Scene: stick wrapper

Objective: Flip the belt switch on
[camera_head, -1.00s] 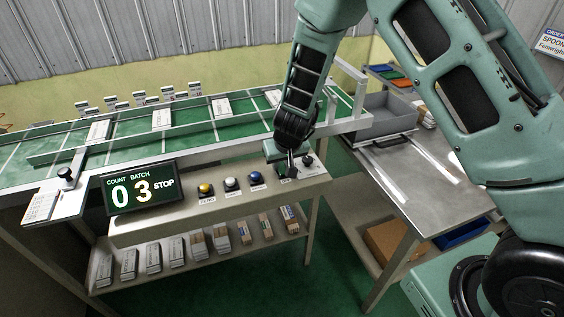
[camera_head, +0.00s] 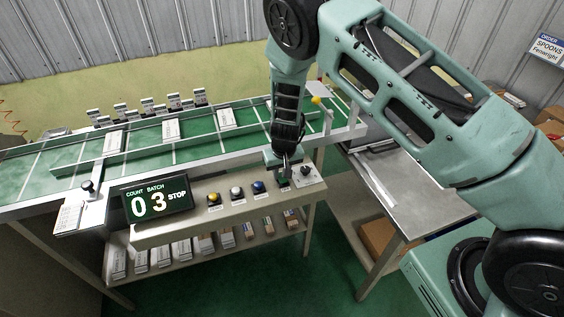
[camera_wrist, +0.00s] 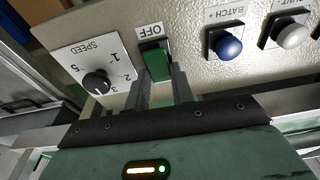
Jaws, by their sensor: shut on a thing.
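The belt switch is a green rocker in a dark frame on the control panel, with an OFF label beside it. It shows clearly in the wrist view (camera_wrist: 158,64) and, partly hidden, in the head view (camera_head: 283,183). My gripper (camera_head: 285,174) points down at it from above. In the wrist view, the two fingers of my gripper (camera_wrist: 162,82) reach to the switch's near end and are shut on it. The finger contact itself is partly hidden. The display (camera_head: 158,199) reads count 0, batch 3 and STOP.
The SPEED dial (camera_wrist: 97,82) is close on one side of the switch. The blue button (camera_wrist: 226,45) and white button (camera_wrist: 292,36) are on the other side. The green conveyor belt (camera_head: 80,157) with white packets runs behind the panel. A metal table (camera_head: 410,185) stands at right.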

